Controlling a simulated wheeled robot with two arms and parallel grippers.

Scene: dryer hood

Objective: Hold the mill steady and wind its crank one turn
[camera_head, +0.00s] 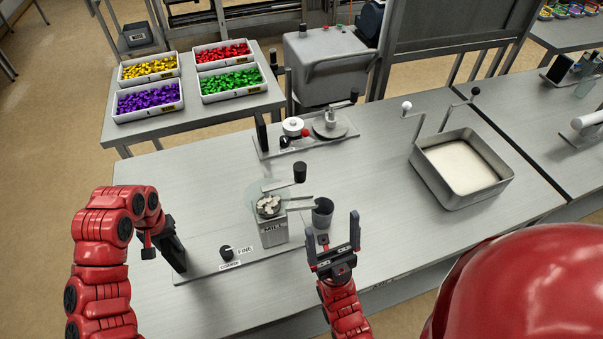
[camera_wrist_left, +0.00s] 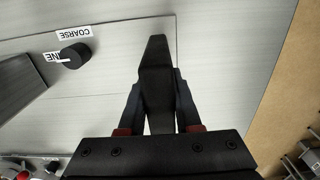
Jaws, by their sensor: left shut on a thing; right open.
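The grey mill (camera_head: 268,226) stands on a flat base plate (camera_head: 205,268), with whitish pieces (camera_head: 268,204) in its clear hopper. Its crank has a black knob (camera_head: 300,172) above the hopper. My left gripper (camera_head: 160,236) is shut on the black upright handle (camera_head: 174,252) at the plate's left end; the left wrist view shows the fingers either side of this handle (camera_wrist_left: 156,75). My right gripper (camera_head: 331,232) is open and empty, in front of the dark cup (camera_head: 322,212) beside the mill, below the crank knob in the picture. The exact gap to the cup is unclear.
A black dial (camera_head: 227,252) with FINE and COARSE labels is on the plate, also in the left wrist view (camera_wrist_left: 75,56). Behind are another device (camera_head: 328,126) and a metal tray of white material (camera_head: 460,165). The bench between mill and tray is clear.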

